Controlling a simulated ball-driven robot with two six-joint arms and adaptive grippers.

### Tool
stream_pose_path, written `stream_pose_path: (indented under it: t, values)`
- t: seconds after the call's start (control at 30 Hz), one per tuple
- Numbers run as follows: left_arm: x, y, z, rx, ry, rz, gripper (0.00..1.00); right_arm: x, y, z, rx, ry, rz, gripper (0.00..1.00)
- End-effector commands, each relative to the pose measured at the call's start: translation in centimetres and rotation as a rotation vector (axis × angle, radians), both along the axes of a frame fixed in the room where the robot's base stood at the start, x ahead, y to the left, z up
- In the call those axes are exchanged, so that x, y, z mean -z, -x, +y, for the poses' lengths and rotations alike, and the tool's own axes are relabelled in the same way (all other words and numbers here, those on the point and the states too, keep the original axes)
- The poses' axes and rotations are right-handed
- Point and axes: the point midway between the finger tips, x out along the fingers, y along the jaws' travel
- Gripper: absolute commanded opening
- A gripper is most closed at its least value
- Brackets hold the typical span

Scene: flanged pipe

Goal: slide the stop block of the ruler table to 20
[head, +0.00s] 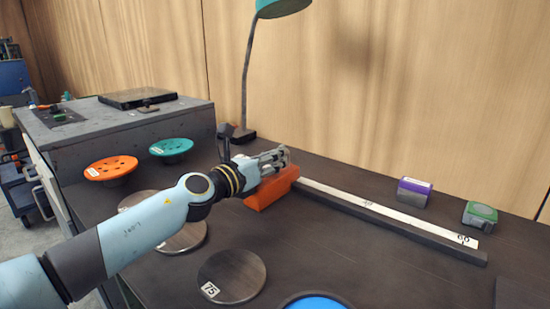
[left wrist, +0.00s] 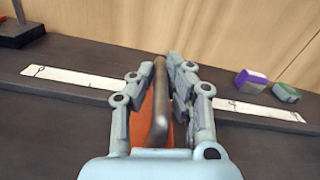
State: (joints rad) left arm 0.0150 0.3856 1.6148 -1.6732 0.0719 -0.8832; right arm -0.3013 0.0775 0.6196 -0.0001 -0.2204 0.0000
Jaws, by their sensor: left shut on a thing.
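The orange stop block (head: 272,189) sits on the ruler table (head: 395,225), a dark rail with a white scale strip, near the rail's left part in the head view. My left gripper (head: 283,156) is at the top of the block. In the left wrist view the fingers (left wrist: 160,95) are shut on the block's dark upright handle (left wrist: 160,105), with the orange block (left wrist: 144,125) below. The scale shows on both sides of the gripper, and the part of it under the block is hidden. The printed numbers are too small to read surely. My right gripper is not in view.
A purple box (head: 414,192) and a green box (head: 480,214) stand behind the rail's right part. A lamp (head: 246,90) stands behind the gripper.

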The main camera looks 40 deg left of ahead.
Motion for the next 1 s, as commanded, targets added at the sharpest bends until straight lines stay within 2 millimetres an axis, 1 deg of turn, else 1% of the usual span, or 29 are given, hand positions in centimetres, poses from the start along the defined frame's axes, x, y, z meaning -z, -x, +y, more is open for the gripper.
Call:
stream_pose_path:
  t: [0.03,0.07,0.27,0.3,0.4,0.47,0.77,0.87,0.97,1.0]
  values:
    - [0.1,-0.1,0.5,-0.002,-0.004,-0.001,0.0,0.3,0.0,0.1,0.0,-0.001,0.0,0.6]
    - [0.1,-0.1,0.7,-0.002,-0.003,-0.001,0.0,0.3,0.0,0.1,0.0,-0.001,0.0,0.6]
    - [0.0,-0.1,0.6,-0.002,-0.001,-0.002,0.0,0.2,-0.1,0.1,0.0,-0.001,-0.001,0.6]
    - [0.0,-0.1,0.6,-0.002,-0.001,-0.002,0.16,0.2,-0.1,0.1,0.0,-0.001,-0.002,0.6]
    - [0.0,-0.1,0.6,-0.001,-0.001,-0.002,0.29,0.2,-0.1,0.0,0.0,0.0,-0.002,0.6]
    - [-0.1,-0.1,0.6,-0.001,-0.001,-0.001,0.36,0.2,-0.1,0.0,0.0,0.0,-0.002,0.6]
    - [-0.1,-0.1,0.6,-0.002,-0.002,-0.003,0.36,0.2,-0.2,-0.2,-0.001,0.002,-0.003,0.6]
    - [-0.1,0.1,0.6,-0.002,-0.003,-0.003,0.36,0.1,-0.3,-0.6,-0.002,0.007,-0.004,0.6]
    - [0.0,1.0,0.7,-0.002,-0.005,-0.001,0.36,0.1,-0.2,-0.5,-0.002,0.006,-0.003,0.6]
    - [0.0,1.6,0.8,-0.001,-0.006,0.0,0.36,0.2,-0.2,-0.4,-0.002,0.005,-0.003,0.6]
